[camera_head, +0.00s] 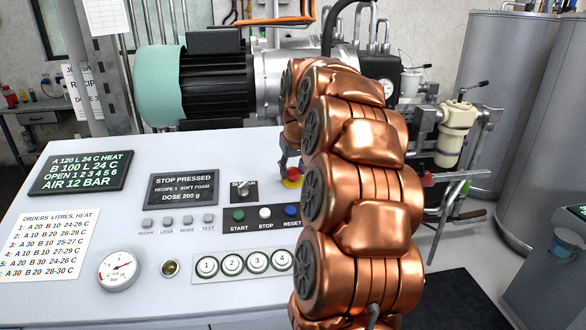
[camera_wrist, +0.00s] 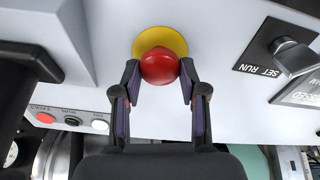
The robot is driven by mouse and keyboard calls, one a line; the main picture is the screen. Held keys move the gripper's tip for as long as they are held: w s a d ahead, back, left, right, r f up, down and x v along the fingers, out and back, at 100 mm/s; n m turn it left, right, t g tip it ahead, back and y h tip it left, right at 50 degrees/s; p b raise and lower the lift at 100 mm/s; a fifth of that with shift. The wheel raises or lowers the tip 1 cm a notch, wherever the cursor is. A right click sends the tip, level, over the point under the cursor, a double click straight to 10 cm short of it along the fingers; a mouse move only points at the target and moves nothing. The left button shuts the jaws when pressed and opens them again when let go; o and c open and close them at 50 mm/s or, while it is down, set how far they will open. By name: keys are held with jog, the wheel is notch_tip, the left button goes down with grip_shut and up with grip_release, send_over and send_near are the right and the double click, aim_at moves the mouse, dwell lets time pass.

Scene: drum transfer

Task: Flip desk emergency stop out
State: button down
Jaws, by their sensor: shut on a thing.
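The emergency stop is a red mushroom button (camera_wrist: 160,68) on a yellow round base (camera_wrist: 148,39), set in the light desk panel. In the wrist view my gripper (camera_wrist: 159,78) has one finger on each side of the red button, closed against it. In the head view the red and yellow of the stop (camera_head: 292,176) show just left of my copper arm, which hides part of it and most of my gripper. The dark display (camera_head: 182,189) on the desk reads "STOP PRESSED", with "RECIPE 1 SOFT FOAM" and "DOSE 200 g" below.
A SET RUN switch (camera_head: 243,190) sits left of the stop. START, STOP and RESET buttons (camera_head: 265,214) lie below it, with numbered buttons (camera_head: 244,264) lower down. A motor (camera_head: 203,82) and piping stand behind the desk. Tall grey tanks (camera_head: 505,80) stand at right.

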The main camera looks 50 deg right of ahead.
jog(key=shift+s+a+r+b, duration=0.15)
jog(key=shift+r+b, duration=0.25)
jog(key=shift+b, duration=0.25)
jog(key=shift+r, duration=0.3)
jog(key=c, duration=0.8)
grip_release()
jog(key=shift+r, duration=0.1)
jog(key=shift+o, duration=0.9)
